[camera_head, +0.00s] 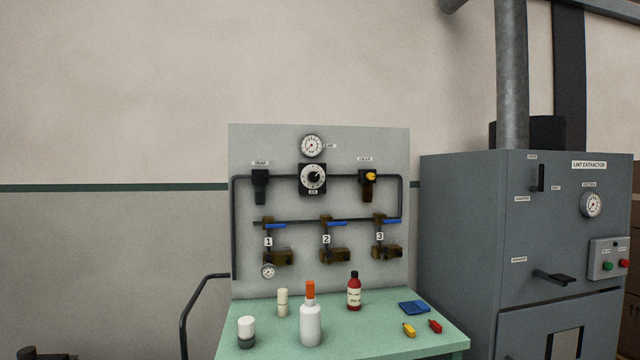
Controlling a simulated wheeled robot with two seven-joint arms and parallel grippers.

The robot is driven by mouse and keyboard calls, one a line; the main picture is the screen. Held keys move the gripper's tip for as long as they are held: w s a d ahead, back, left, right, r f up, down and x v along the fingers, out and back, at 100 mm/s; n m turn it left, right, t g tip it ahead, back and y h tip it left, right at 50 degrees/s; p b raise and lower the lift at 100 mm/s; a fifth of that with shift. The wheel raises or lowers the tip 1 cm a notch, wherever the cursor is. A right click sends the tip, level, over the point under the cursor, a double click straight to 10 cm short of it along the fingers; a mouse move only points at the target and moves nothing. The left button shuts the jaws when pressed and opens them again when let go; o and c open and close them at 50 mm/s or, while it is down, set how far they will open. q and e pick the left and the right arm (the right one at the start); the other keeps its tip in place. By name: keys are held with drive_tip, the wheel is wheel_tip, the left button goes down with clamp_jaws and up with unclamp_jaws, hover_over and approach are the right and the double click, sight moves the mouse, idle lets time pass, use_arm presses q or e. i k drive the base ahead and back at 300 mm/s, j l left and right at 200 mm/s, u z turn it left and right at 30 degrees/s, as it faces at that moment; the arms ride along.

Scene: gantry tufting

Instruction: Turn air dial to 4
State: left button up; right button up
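The air dial (312,178) is a round white-faced dial with a dark knob on a black square plate. It is mounted at the upper middle of a grey panel (385,145), with a small label under it that seems to read AIR. The numbers on its face are too small to read, and I cannot tell its setting. A round pressure gauge (312,146) sits just above it. Neither of my grippers shows clearly in the head view.
A green table (265,345) before the panel holds several bottles (311,325), a blue cloth-like item (413,308) and small yellow and red pieces. Blue-handled valves (337,224) are below the dial. A grey lint extractor (470,230) stands right; a dark rail (187,315) is left.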

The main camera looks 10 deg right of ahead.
sight(314, 177)
drive_tip(key=i+j+z, duration=0.1)
drive_tip(key=z, duration=0.4)
drive_tip(key=i+j+z, duration=0.1)
drive_tip(key=z, duration=0.4)
drive_tip(key=j+z, duration=0.2)
drive_tip(key=z, duration=0.3)
drive_tip(key=j+z, duration=0.2)
drive_tip(key=z, duration=0.3)
drive_tip(key=i, duration=0.05)
